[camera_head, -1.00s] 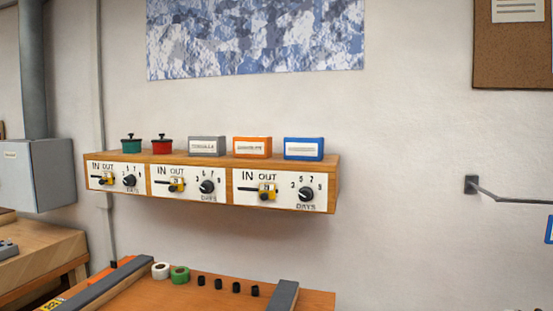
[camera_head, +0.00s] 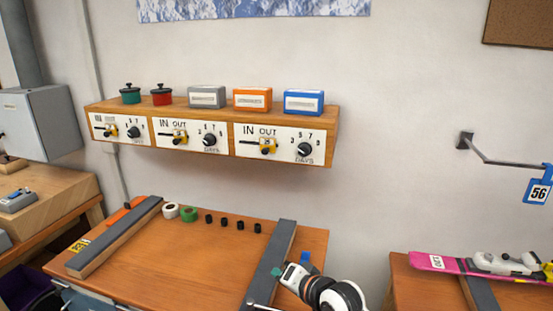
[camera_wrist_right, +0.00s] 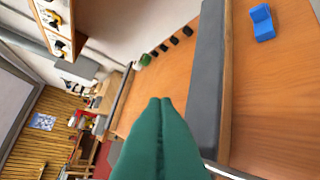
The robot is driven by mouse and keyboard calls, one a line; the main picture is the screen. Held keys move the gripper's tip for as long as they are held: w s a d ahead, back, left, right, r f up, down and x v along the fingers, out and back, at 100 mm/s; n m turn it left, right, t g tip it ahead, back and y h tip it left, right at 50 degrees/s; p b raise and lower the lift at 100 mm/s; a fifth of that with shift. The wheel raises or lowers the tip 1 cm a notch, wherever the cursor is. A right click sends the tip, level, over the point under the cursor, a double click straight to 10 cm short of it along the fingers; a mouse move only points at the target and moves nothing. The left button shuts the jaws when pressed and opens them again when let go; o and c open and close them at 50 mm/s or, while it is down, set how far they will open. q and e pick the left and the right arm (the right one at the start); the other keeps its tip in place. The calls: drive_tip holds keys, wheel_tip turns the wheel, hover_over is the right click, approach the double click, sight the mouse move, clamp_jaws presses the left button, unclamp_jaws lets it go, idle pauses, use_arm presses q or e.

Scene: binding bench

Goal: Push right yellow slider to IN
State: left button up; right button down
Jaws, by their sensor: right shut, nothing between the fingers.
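The right yellow slider (camera_head: 267,146) sits on the right-hand white panel (camera_head: 314,158) of the wooden shelf box. It stands under the word OUT, at the right of its dark slot, with IN to its left. My right gripper (camera_head: 282,268) is low over the bench, well below the slider and apart from it. Its green fingers (camera_wrist_right: 165,115) are together and empty in the right wrist view. My left gripper is not in view.
The shelf box (camera_head: 200,110) carries two small pots and several boxes, with black dials beside the sliders. Below, the bench (camera_head: 190,260) has grey rails (camera_head: 268,262). A blue block (camera_wrist_right: 262,22) lies on the bench. The wall between shelf and bench is clear.

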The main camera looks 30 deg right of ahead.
sight(271, 149)
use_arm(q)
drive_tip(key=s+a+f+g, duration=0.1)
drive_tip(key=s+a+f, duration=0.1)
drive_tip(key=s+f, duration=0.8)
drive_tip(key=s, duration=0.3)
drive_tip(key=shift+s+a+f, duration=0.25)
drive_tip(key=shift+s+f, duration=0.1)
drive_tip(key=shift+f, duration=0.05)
use_arm(e)
drive_tip(key=w+d+r+m+t+h, duration=0.1)
drive_tip(key=w+d+r+m+t, duration=0.2)
drive_tip(key=d+r+m, duration=0.2)
drive_tip(key=w+d+r+m+t+h, duration=0.2)
drive_tip(key=d+r+m, duration=0.3)
drive_tip(key=d+r, duration=0.3)
wheel_tip(271, 149, up, 4)
drive_tip(key=shift+w+r+m+t, duration=0.15)
drive_tip(key=shift+w+m+t, duration=0.25)
drive_tip(key=shift+t, duration=0.5)
drive_tip(key=shift+w, duration=0.1)
